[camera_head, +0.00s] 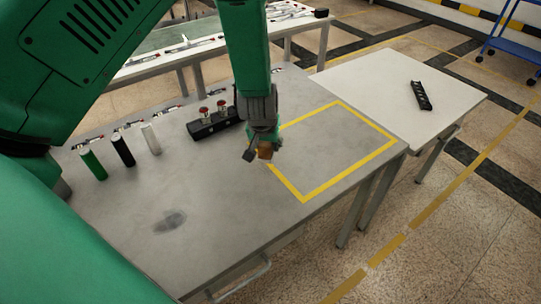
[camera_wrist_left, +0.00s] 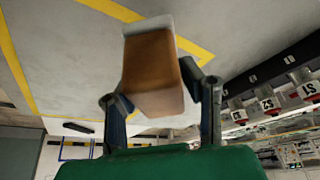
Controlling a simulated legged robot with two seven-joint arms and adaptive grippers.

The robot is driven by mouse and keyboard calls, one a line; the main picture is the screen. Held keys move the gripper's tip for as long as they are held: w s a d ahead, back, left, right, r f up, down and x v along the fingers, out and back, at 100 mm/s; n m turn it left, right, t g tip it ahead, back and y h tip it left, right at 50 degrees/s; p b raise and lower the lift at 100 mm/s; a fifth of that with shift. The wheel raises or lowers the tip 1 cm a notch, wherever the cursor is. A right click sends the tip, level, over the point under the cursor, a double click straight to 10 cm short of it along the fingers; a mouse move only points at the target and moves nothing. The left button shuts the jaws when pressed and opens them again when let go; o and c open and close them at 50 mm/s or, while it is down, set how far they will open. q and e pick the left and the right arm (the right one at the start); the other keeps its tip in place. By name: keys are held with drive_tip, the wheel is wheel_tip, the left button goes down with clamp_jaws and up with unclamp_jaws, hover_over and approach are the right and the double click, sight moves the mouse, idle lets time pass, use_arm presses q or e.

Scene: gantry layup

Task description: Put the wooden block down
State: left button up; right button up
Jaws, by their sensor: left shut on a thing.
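The wooden block (camera_head: 266,150) is brown and small in the head view, at the tip of my left gripper (camera_head: 259,152). In the left wrist view the wooden block (camera_wrist_left: 153,72) sits between the two fingers of my left gripper (camera_wrist_left: 160,98), which is shut on it. The block is near the left edge of the yellow-outlined square (camera_head: 304,200) on the grey table (camera_head: 220,220). I cannot tell whether the block touches the tabletop. My right gripper is not in view.
A black box with red buttons (camera_head: 214,125) stands just left of the gripper. A green cylinder (camera_head: 92,163), a black one (camera_head: 123,150) and a white one (camera_head: 151,138) stand further left. A white table (camera_head: 370,85) with a black bracket (camera_head: 420,95) adjoins on the right. The yellow square's interior is clear.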

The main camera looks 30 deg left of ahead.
sight(266, 155)
use_arm(q)
drive_tip(key=shift+a+f, duration=0.3)
drive_tip(key=shift+f, duration=0.5)
wheel_tip(266, 155, down, 2)
drive_tip(key=shift+a+f, duration=0.1)
drive_tip(key=shift+f, duration=0.45)
drive_tip(key=shift+d, duration=0.2)
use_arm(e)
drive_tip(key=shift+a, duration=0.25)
use_arm(q)
drive_tip(key=shift+d, duration=0.1)
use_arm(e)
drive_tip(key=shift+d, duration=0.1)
use_arm(q)
drive_tip(key=o, duration=1.1)
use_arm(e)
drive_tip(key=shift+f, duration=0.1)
use_arm(q)
drive_tip(key=shift+a, duration=0.2)
